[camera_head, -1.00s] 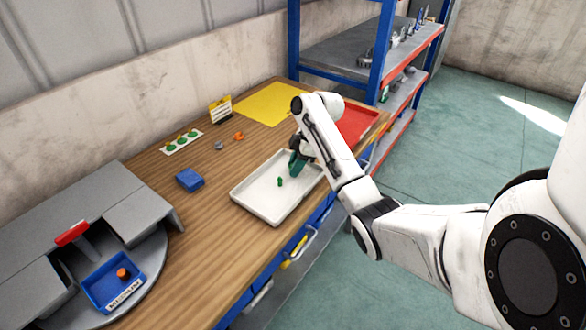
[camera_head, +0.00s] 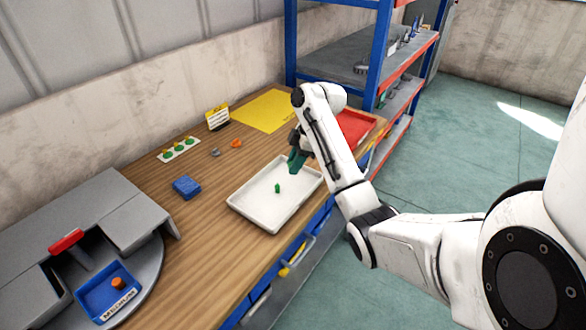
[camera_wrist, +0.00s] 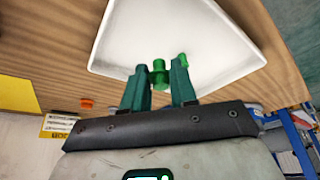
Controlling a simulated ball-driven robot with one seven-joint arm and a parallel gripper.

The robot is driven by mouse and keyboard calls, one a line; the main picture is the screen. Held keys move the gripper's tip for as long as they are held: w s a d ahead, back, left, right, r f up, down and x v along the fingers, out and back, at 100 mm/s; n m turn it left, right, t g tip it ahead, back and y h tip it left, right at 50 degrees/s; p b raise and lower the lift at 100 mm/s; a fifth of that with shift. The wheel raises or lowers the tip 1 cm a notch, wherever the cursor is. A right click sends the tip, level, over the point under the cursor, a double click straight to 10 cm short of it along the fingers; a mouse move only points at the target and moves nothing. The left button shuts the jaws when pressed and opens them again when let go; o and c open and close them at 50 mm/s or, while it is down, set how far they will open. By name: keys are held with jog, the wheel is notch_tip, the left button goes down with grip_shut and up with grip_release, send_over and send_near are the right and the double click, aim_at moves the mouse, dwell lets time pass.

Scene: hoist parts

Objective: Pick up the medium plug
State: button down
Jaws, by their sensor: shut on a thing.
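My gripper (camera_head: 293,166) is over the back right part of the white tray (camera_head: 262,214). In the wrist view its two dark green fingers (camera_wrist: 160,88) are shut on a green plug (camera_wrist: 160,72), which has a wider head and a narrower lower part. A second green plug (camera_wrist: 183,60) shows just beyond the right finger. In the head view a small green plug (camera_head: 278,188) stands in the tray, left of my gripper. The held plug is hidden by the fingers there. No size marking shows on the green plugs.
A blue bin marked MEDIUM (camera_head: 104,291) holds an orange piece (camera_head: 118,283). A blue block (camera_head: 187,187), grey piece (camera_head: 215,152), orange piece (camera_head: 236,143), card (camera_head: 178,150) and yellow sheet (camera_head: 265,110) lie on the table. A red tray (camera_head: 357,125) and shelf (camera_head: 340,62) are behind my arm.

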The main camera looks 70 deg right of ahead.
jog(key=s+a+r+p, duration=0.8)
jog(key=s+p, duration=0.1)
jog(key=p, duration=0.1)
jog(key=shift+a+r, duration=0.15)
jog(key=shift+a, duration=0.15)
